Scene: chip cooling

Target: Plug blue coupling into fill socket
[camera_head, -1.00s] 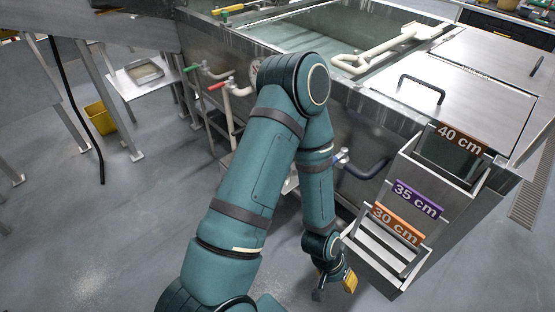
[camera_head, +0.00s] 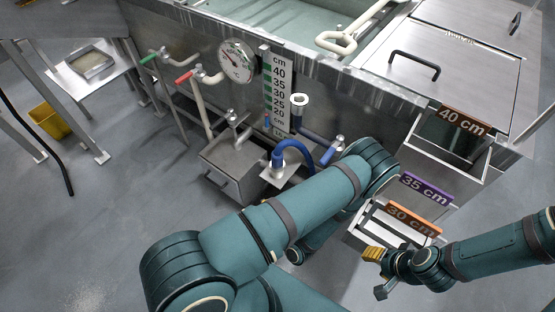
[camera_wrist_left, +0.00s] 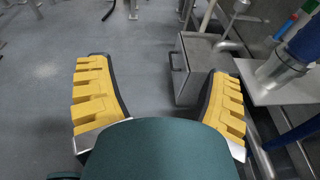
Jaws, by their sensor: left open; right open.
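A blue hose (camera_head: 290,148) arches over a small metal bracket in front of the tank; its lower end is partly hidden by my left arm. In the left wrist view, the blue hose (camera_wrist_left: 306,38) meets a metal collar (camera_wrist_left: 279,70) standing on the bracket plate, at the right edge. An upright pipe with a white-ringed open top (camera_head: 300,102) stands beside the scale; I cannot tell whether it is the fill socket. My left gripper (camera_wrist_left: 158,68) is open and empty, left of the collar; my arm hides it in the head view. My right gripper (camera_head: 377,274) is open, near the steps.
A metal box (camera_head: 236,160) stands left of the bracket and also shows in the wrist view (camera_wrist_left: 199,62). A dial gauge (camera_head: 237,60), a centimetre scale (camera_head: 279,90) and valve pipes line the tank front. Stepped bins with a 30 cm label (camera_head: 413,219) stand right.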

